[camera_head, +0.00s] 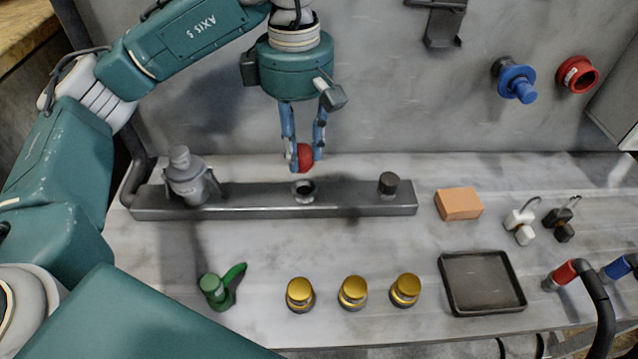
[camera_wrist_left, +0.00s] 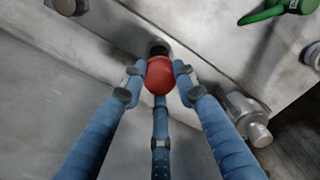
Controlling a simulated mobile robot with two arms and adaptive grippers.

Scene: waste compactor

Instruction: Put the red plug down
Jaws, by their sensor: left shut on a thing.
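The red plug (camera_head: 305,157) is held between the blue fingers of my left gripper (camera_head: 304,160), which is shut on it. In the left wrist view the red plug (camera_wrist_left: 160,76) shows as a round red end between the fingertips of my left gripper (camera_wrist_left: 160,80). In the head view the plug is above the grey metal rail (camera_head: 250,204), over an open round port (camera_head: 303,190). The port also shows just beyond the plug in the left wrist view (camera_wrist_left: 158,47). The plug's lower side appears apart from the port. My right gripper is not in view.
A grey valve body (camera_head: 190,178) stands on the rail's left end and a dark cap (camera_head: 389,183) on its right. An orange block (camera_head: 459,204), a black tray (camera_head: 482,283), a green handle (camera_head: 220,287) and several gold knobs (camera_head: 352,292) occupy the bench. Bare bench lies between rail and knobs.

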